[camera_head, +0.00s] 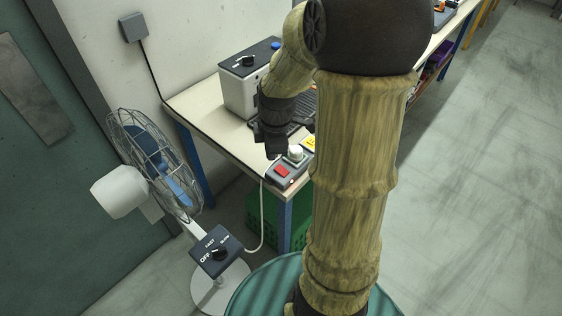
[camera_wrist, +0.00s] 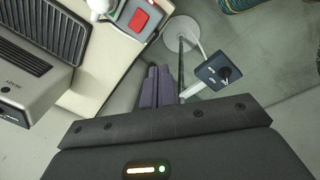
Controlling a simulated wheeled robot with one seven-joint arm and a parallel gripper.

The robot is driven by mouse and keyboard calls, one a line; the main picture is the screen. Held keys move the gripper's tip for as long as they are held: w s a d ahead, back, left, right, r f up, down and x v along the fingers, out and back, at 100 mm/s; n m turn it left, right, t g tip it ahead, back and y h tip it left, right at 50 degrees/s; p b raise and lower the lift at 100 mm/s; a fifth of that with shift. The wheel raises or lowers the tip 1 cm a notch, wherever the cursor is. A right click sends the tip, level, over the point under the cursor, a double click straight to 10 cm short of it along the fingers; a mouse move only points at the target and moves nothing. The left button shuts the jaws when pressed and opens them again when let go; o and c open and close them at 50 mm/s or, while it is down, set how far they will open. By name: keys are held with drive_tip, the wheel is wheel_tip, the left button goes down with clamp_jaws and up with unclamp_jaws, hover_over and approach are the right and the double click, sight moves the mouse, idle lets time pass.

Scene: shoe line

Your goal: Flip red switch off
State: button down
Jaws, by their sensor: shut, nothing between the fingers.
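The red switch (camera_head: 282,171) is a red rocker on a small grey box (camera_head: 293,179) at the near corner of the workbench. It also shows in the wrist view (camera_wrist: 138,20), at the top. A white knob (camera_head: 295,152) sits beside it on the box. My gripper (camera_head: 275,152) is above the bench, just behind and left of the switch box in the head view. In the wrist view its fingers (camera_wrist: 158,88) are together and empty, apart from the switch. The switch's tilt is too small to tell.
A grey machine with a black top (camera_head: 248,78) stands on the workbench (camera_head: 200,100). A white cable hangs off the bench edge. A green crate (camera_head: 262,225) is underneath.

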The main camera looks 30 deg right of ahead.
sight(280, 168)
drive_tip(key=w+d+n, duration=0.3)
drive_tip(key=d+n, duration=0.3)
drive_tip(key=n, duration=0.2)
drive_tip(key=shift+r+y, duration=0.35)
drive_tip(key=shift+y, duration=0.05)
drive_tip(key=shift+d, duration=0.1)
drive_tip(key=shift+w, duration=0.1)
drive_tip(key=f, duration=0.4)
drive_tip(key=w+f, duration=0.1)
drive_tip(key=f, duration=0.4)
drive_tip(key=w+f, duration=0.1)
drive_tip(key=f, duration=0.3)
drive_tip(key=shift+a+f, duration=0.4)
